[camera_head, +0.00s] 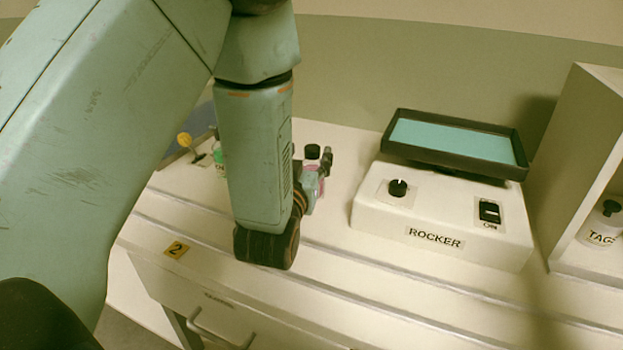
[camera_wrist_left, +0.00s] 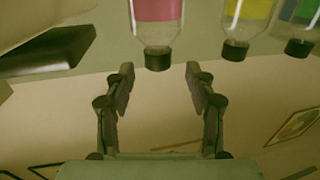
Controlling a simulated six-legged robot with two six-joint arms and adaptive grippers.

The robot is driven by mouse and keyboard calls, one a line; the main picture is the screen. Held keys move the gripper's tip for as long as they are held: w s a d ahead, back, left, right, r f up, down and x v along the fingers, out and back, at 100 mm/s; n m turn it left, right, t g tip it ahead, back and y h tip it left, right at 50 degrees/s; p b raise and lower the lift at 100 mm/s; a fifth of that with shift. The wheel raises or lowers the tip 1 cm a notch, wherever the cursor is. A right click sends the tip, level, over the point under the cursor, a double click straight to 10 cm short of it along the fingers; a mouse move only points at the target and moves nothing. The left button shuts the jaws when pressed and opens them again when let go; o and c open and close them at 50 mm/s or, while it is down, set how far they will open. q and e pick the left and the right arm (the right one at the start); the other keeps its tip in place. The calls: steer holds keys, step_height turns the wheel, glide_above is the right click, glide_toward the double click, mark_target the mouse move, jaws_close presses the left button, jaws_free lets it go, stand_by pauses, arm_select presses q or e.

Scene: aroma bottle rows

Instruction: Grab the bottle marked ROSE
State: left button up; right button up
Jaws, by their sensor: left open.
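A clear bottle with a dark cap and pink contents (camera_head: 312,151) stands on the bench, partly hidden behind my left gripper (camera_head: 323,170). In the left wrist view, which looks upside down, the pink bottle (camera_wrist_left: 158,12) shows at the top, cap pointing down. There, my left gripper (camera_wrist_left: 159,80) is open and empty, its fingers spread to either side of the line to the cap. The bottle appears beyond the fingertips, not between them. No ROSE lettering is readable on it in either view.
A yellow bottle (camera_wrist_left: 248,14) and a blue-green bottle (camera_wrist_left: 300,14) stand beside the pink one. A green bottle (camera_head: 220,165) is mostly hidden by my arm. A white ROCKER machine (camera_head: 440,215) with a dark-rimmed tray stands right. A TAG bottle (camera_head: 600,228) sits on the right shelf.

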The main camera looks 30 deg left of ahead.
mark_target(310, 153)
arm_select(q)
steer(key=x, duration=0.3)
steer(key=shift+w+d+f+b, duration=0.1)
steer(key=shift+d+f+b, duration=0.1)
steer(key=shift+b, duration=0.15)
steer(key=shift+w+a+f, duration=0.1)
steer(key=shift+w+a, duration=0.15)
steer(key=shift+w, duration=0.05)
steer(key=shift+d, duration=0.15)
steer(key=c, duration=0.8)
jaws_close()
